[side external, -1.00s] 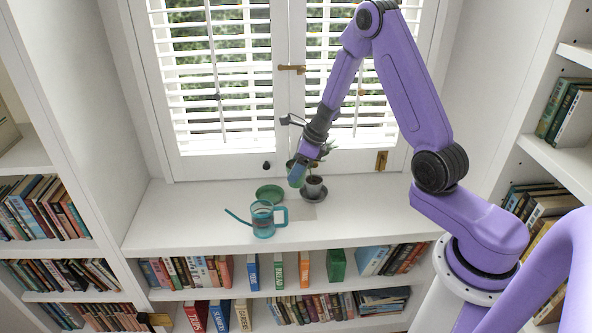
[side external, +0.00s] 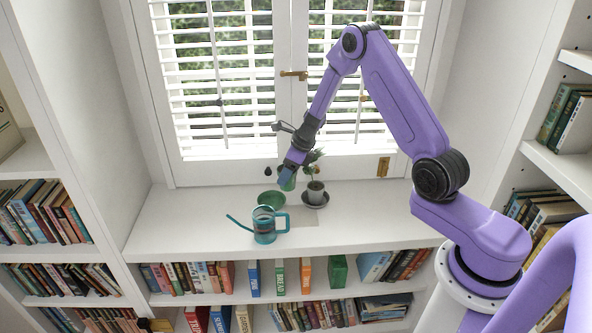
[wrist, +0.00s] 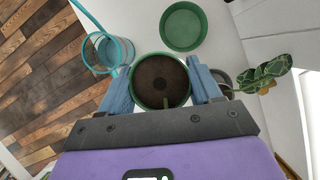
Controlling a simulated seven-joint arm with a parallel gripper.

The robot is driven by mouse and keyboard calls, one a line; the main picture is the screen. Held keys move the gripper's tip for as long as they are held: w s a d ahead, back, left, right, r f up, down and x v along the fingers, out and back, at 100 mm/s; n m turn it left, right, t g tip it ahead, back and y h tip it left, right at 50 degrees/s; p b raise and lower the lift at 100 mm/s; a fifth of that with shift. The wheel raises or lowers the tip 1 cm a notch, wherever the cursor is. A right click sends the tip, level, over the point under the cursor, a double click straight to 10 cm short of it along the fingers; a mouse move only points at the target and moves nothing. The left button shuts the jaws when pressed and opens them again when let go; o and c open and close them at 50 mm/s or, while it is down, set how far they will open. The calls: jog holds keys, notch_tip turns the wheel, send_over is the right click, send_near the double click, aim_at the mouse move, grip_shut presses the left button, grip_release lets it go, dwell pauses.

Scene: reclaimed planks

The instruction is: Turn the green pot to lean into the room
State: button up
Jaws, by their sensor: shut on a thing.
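The green pot (wrist: 158,62), filled with dark soil, sits between the two blue fingers of my gripper (wrist: 161,85) in the wrist view. My gripper is shut on it, one finger on each side. In the side view my gripper (side external: 287,179) points down over the white sill, and the pot is mostly hidden by the fingers. A short stem shows at the soil's near edge; the pot's plant is otherwise hidden. The empty green saucer (wrist: 183,27) lies just beyond the pot; it also shows in the side view (side external: 270,200).
A teal watering can (side external: 265,226) with a long spout stands in front of the saucer. A grey pot (side external: 315,194) with a plant stands on a dark saucer close to the right of my gripper. Shuttered windows are behind. The sill's left end is clear.

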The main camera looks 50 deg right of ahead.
jog(key=w+f+m, duration=0.1)
jog(key=w+f, duration=0.4)
jog(key=w+d+f+m+h, duration=0.1)
jog(key=w+f, duration=0.2)
jog(key=shift+w+f+m+t, duration=0.3)
jog(key=shift+f, duration=1.55)
jog(key=o, duration=1.5)
jog(key=shift+c, duration=0.2)
